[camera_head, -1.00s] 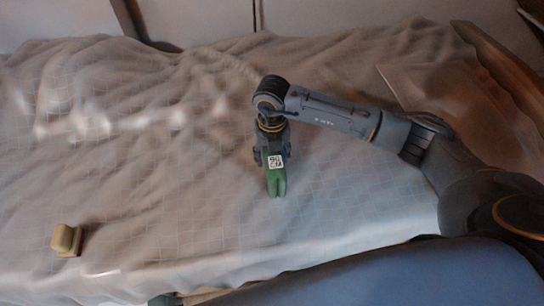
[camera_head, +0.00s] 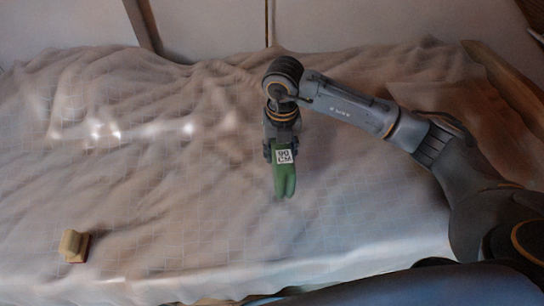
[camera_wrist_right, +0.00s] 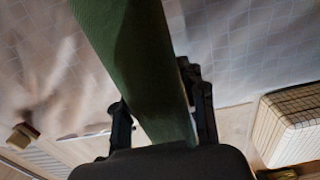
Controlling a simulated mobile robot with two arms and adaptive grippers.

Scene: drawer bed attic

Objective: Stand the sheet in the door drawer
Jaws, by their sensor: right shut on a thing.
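A green sheet-like piece (camera_head: 285,182) hangs below my right gripper (camera_head: 282,152) over the middle of the bed. A black-and-white tag shows near its top. In the right wrist view the green piece (camera_wrist_right: 140,60) runs between the two dark fingers of my right gripper (camera_wrist_right: 163,118), which is shut on it. It is slanted there and covers much of the middle. I cannot make out the door drawer. My left gripper is out of view.
A bed with a rumpled, pale checked cover (camera_head: 180,200) fills the view. A small beige block (camera_head: 73,246) sits at its near left. A pale gridded box-like thing (camera_wrist_right: 290,125) and a slatted strip (camera_wrist_right: 35,158) show in the right wrist view.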

